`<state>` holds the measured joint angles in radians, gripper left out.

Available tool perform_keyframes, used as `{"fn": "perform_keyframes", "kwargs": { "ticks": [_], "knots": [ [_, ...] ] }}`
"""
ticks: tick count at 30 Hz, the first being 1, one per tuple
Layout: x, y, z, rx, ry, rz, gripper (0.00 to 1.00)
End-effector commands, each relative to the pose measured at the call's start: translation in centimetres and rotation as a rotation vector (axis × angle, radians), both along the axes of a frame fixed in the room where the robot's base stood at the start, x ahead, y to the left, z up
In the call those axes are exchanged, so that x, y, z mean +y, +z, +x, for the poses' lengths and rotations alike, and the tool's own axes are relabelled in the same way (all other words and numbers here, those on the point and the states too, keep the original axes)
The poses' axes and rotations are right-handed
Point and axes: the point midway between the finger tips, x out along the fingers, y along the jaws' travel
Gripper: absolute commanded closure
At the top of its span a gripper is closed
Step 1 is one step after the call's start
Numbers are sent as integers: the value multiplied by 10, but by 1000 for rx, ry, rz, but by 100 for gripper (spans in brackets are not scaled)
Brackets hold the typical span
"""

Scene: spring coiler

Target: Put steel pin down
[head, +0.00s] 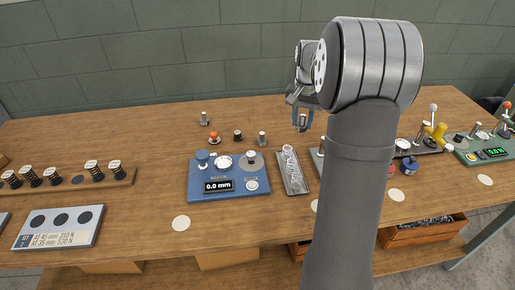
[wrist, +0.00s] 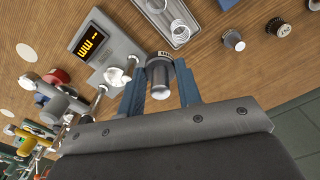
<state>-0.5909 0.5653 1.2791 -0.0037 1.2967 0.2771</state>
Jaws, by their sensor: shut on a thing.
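My gripper (head: 302,124) is behind my arm link in the head view, over the rear half of the table. In the wrist view its two blue fingers (wrist: 161,66) are shut around a grey steel pin (wrist: 160,80). The pin's far end bears a small label too small to read. In the head view the pin (head: 302,119) is a small grey piece between the fingers. I cannot tell whether it is clear of the wooden table (head: 150,125).
A blue gauge (head: 229,185) reads 0.0 mm. A metal tray (head: 307,187) with springs stands right of it. Several small pieces, including a grey one (head: 262,138) and an orange-topped one (head: 214,138), stand behind the gauge. A grey device with a yellow display (wrist: 90,42) lies close to the fingers.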

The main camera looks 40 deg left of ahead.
Motion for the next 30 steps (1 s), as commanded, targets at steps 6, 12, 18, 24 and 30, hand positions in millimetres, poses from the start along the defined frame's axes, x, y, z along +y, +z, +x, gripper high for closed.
{"fn": "perform_keyframes", "kwargs": {
  "ticks": [6,12,18,24,30],
  "knots": [
    [3,-35,-1,1,0,0,95],
    [36,-58,-8,1,5,0,95],
    [81,-86,-17,1,4,-1,95],
    [109,-102,-22,-1,1,0,95],
    [115,-112,-23,0,-1,0,95]
  ]
}}
